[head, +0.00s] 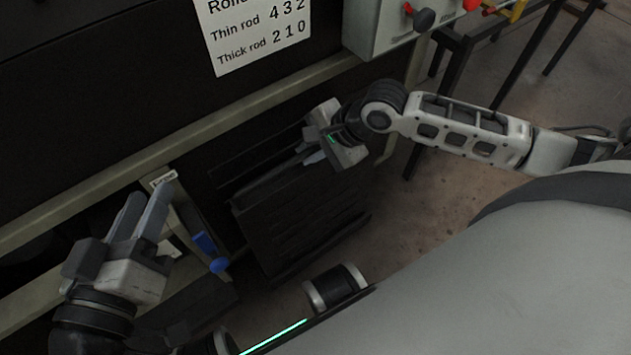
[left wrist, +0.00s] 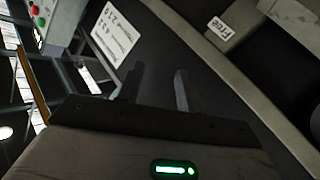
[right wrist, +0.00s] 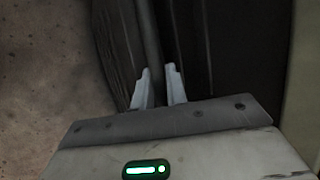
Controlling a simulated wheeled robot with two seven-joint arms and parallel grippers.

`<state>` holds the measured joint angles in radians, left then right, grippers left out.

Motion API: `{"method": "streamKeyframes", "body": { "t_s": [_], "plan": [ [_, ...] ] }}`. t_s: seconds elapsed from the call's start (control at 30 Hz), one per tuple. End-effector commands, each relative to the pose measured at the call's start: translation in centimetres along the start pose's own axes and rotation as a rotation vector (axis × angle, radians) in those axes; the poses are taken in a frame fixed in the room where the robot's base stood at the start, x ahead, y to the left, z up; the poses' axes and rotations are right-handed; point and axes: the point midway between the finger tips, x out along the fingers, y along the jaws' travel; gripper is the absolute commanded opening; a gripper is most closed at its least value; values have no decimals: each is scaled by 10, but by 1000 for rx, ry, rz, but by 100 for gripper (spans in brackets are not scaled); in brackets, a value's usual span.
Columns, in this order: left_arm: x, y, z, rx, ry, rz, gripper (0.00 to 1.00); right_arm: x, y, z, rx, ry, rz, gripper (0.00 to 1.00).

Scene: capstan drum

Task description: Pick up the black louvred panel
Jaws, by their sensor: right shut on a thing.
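The black louvred panel (head: 300,225) is tilted in front of the dark machine, near the middle of the head view. My right gripper (head: 314,157) is at its upper edge. In the right wrist view, the fingers (right wrist: 159,78) are shut on a narrow bar-like edge of the panel (right wrist: 118,45); the exact contact is dark. My left gripper (head: 142,214) is away to the left, in front of the machine frame. Its fingers stand apart with nothing between them in the left wrist view (left wrist: 159,82).
A beige rail (head: 150,152) runs across the machine front. A blue-handled part (head: 208,247) lies between my left gripper and the panel. A white rod label (head: 255,35) and a grey control box (head: 385,25) are above.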

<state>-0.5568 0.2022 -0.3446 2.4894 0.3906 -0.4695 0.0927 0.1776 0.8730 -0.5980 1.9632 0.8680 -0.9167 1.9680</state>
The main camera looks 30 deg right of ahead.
Motion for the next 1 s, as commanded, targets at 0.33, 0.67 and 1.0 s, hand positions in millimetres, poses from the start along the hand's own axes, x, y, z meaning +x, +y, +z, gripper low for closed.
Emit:
{"method": "streamKeyframes", "body": {
  "t_s": [0.33,0.67,1.0],
  "plan": [
    [0,0,0,0,0,0,36,-2,-3,0,-9,1,-7,0],
    [-2,2,-9,43,-16,-23,36,-10,-10,4,-6,0,-8,0],
    [-12,-14,5,221,-166,-133,36,-31,-26,14,-8,-4,-9,0]
  ]
}}
